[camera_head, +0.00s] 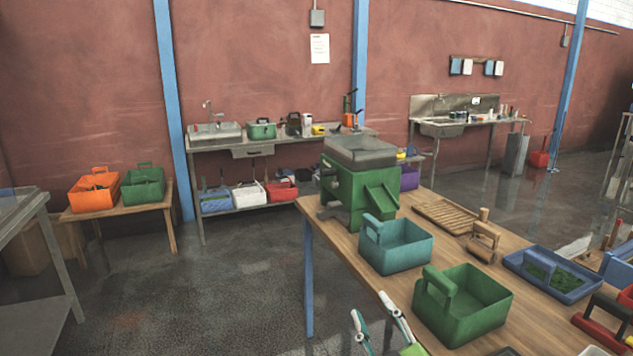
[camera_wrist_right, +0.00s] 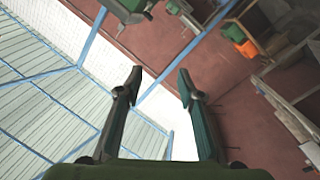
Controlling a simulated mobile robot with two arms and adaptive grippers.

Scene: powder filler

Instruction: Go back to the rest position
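My right gripper (camera_head: 370,305) shows at the bottom of the head view, off the near-left edge of the wooden table (camera_head: 355,256). Its two fingers point up and stand apart. In the right wrist view the gripper (camera_wrist_right: 160,72) is open, with nothing between its fingers. The wall and ceiling show far beyond them. My left gripper is not in view. The green powder filler (camera_head: 352,190) stands on the table's far end. The teal tote (camera_head: 398,253) and the green tote (camera_head: 470,312) stand on the table, close to the right gripper.
An orange tote (camera_head: 94,199) and another green tote (camera_head: 143,192) stand on a small table at left. Open floor (camera_head: 220,290) lies left of the main table.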

